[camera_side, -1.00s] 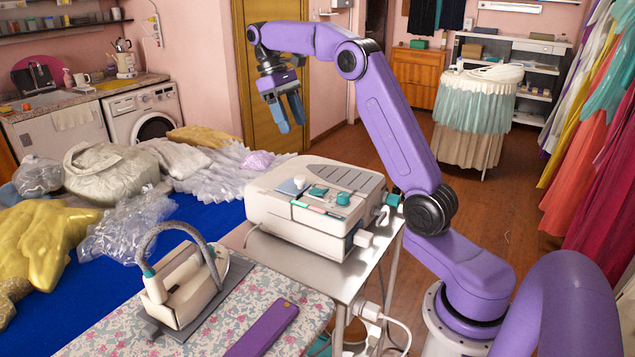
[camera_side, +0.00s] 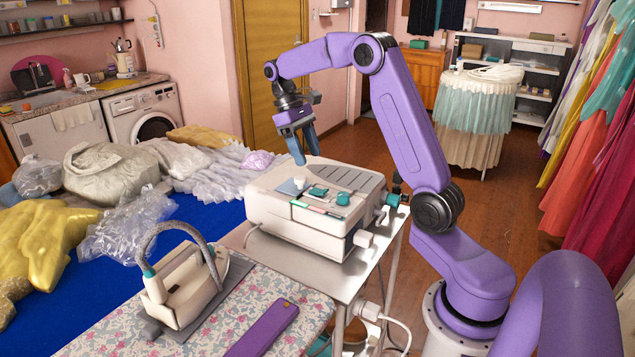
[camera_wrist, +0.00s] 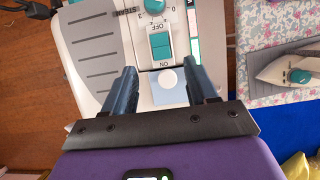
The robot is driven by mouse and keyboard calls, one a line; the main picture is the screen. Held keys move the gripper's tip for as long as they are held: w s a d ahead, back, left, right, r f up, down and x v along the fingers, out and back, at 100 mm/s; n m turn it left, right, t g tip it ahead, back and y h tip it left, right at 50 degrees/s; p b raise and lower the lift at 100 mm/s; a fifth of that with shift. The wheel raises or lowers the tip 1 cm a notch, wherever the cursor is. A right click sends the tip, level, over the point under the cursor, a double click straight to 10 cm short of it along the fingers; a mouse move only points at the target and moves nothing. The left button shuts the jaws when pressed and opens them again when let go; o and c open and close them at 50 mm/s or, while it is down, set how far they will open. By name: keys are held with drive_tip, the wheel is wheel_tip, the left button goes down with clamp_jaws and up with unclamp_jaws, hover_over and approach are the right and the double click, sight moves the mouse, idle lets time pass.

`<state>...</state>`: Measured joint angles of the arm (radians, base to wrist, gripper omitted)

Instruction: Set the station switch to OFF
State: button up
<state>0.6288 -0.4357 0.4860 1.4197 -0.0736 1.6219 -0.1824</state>
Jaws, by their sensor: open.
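The cream steam station (camera_side: 300,225) stands on a metal-edged stand. Its teal rocker switch (camera_side: 319,190) is on the top panel, between a white round button (camera_side: 299,183) and a teal dial (camera_side: 343,198). In the wrist view the switch (camera_wrist: 161,45) lies between the upside-down labels OFF above and ON below; I cannot tell which side is pressed. My gripper (camera_side: 305,156) is open and empty, its blue fingers pointing down above the station's back left part. In the wrist view my gripper (camera_wrist: 162,74) has the white button (camera_wrist: 167,78) between its fingertips, with the switch beyond them.
The iron (camera_side: 183,285) rests on a grey pad on the floral ironing board (camera_side: 105,330), in front of the station. The STEAM dial (camera_wrist: 153,5) lies beyond the switch. Garments and plastic wrap cover the blue table (camera_side: 215,215) at left.

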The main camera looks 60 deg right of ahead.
sight(321, 192)
drive_tip(key=x, duration=0.8)
drive_tip(key=shift+s+f, duration=0.15)
drive_tip(key=shift+f, duration=0.15)
